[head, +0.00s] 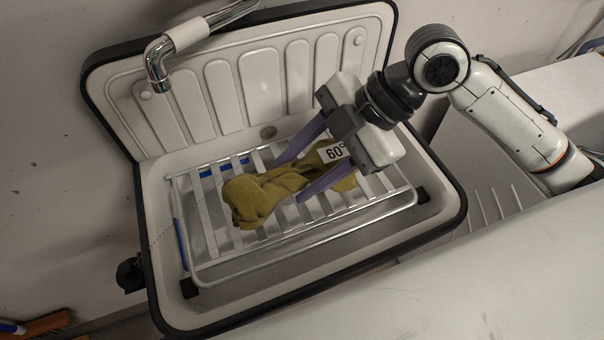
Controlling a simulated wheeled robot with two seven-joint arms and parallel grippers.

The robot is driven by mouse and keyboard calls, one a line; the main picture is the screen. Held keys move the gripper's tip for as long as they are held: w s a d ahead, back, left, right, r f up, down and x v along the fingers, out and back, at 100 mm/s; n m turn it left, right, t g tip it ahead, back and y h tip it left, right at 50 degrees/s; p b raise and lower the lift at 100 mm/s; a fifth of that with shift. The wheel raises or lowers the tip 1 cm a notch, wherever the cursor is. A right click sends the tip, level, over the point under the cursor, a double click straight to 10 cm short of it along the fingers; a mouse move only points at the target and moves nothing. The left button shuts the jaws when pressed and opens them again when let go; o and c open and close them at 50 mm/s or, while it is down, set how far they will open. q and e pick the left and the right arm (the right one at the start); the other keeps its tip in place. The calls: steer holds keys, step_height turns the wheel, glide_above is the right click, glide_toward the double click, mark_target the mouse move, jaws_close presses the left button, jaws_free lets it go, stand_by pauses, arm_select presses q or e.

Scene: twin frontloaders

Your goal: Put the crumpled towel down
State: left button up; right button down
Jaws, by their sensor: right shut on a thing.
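The crumpled mustard-yellow towel (255,196) is at the slatted metal rack (210,222) inside an open white basin. It is bunched, with its thicker end to the left, over the slats. My right gripper (291,181) reaches in from the upper right, its two purple fingers on either side of the towel, and is shut on it. The gripper body and a "60°" label hide part of the towel's right end. I cannot tell whether the towel's full weight rests on the slats. My left gripper is not in view.
The white basin (225,306) has a dark rim and a raised, ribbed lid (262,85) behind the rack. A bent chrome pipe (158,70) hangs at upper left. Bare slats lie around the towel. A pale surface (480,285) fills the lower right.

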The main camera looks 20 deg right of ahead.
step_height(320, 180, down, 2)
steer(key=shift+w, duration=0.1)
steer(key=c, duration=1)
jaws_free()
steer(key=shift+f, duration=0.1)
steer(key=v, duration=1.2)
